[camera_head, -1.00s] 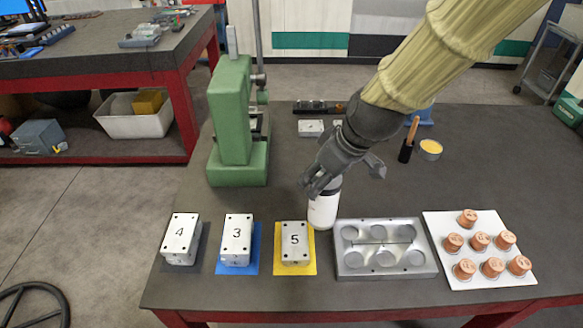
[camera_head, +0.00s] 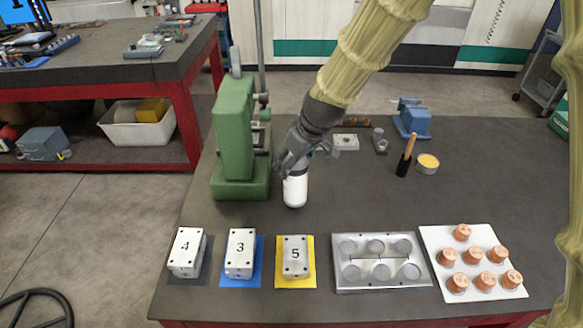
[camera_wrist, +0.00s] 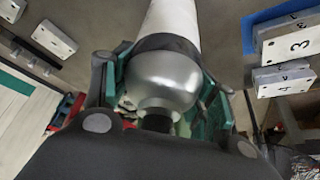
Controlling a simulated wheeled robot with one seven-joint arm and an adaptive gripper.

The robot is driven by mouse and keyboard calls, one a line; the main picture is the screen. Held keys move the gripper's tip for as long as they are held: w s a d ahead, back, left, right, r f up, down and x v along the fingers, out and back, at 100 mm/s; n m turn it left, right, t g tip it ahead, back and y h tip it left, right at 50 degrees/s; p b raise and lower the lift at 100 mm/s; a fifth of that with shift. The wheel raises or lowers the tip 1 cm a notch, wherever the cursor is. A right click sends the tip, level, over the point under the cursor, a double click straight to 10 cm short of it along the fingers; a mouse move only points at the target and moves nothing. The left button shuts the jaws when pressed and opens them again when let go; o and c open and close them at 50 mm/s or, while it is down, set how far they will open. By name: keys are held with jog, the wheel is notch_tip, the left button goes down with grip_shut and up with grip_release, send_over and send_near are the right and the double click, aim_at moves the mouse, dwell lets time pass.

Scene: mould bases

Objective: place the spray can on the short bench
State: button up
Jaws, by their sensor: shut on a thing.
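The spray can (camera_head: 295,190) is white with a silver domed top and a dark nozzle. My gripper (camera_head: 297,168) is shut on its upper part. In the head view the can is upright, just right of the green press and behind the numbered blocks. I cannot tell whether its base touches the bench. In the wrist view the can (camera_wrist: 165,75) sits between the fingers, dome nearest the camera. Two benches show: the large near bench (camera_head: 240,215) under the can, and another red-framed bench (camera_head: 110,65) at the far left. I cannot tell which is the short one.
The green press (camera_head: 235,140) stands close left of the can. Blocks 4 (camera_head: 187,252), 3 (camera_head: 241,253) and 5 (camera_head: 295,256), a metal mould (camera_head: 380,285) and a white board (camera_head: 435,265) of copper pieces line the front.

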jog(key=shift+w+a+f+p, duration=0.15)
jog(key=shift+f+p, duration=0.25)
jog(key=shift+f, duration=0.5)
jog(key=shift+w+d+f+p, duration=0.1)
jog(key=shift+f+p, duration=0.25)
jog(key=shift+f, duration=0.65)
jog(key=o, duration=1.6)
jog(key=shift+b+v, duration=1.4)
jog(key=shift+v, duration=4.7)
jog(key=shift+a, duration=0.1)
